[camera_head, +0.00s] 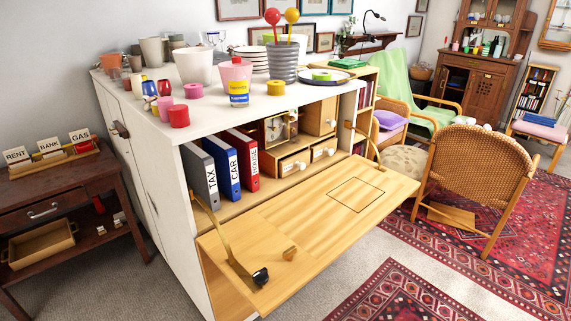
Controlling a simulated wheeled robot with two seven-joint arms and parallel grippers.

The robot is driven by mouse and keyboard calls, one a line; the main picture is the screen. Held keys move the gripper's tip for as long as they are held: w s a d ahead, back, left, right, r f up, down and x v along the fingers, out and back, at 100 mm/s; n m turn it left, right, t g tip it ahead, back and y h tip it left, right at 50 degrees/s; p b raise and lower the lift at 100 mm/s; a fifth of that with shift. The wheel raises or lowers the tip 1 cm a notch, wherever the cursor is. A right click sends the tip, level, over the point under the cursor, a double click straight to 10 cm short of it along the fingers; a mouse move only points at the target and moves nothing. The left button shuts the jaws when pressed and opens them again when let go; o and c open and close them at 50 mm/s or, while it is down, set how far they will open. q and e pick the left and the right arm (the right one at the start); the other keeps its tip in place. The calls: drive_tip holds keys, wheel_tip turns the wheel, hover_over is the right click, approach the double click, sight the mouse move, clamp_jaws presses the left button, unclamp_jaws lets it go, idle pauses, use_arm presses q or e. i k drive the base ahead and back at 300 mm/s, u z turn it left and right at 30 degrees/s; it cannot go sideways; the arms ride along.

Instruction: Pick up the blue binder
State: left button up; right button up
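The blue binder (226,163) stands upright inside the open drop-front compartment of the white cabinet (170,140). Its spine faces out and reads CAR. A grey binder (199,173) marked TAX stands close on its left. A red binder (244,160) marked HOUSE stands close on its right. The blue binder's sides are mostly hidden by these two. Neither of my grippers shows in the head view.
The lowered wooden flap (310,220) juts out in front of the binders, with a brass stay (222,232) at its left. A clock (277,130) and small drawers (293,163) fill the compartment's right. Cups and pots crowd the cabinet top. A dark side table (50,188) stands left.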

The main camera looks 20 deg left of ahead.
sight(224, 156)
drive_tip(key=z, duration=0.2)
drive_tip(key=i, duration=0.15)
drive_tip(key=u, duration=1.1)
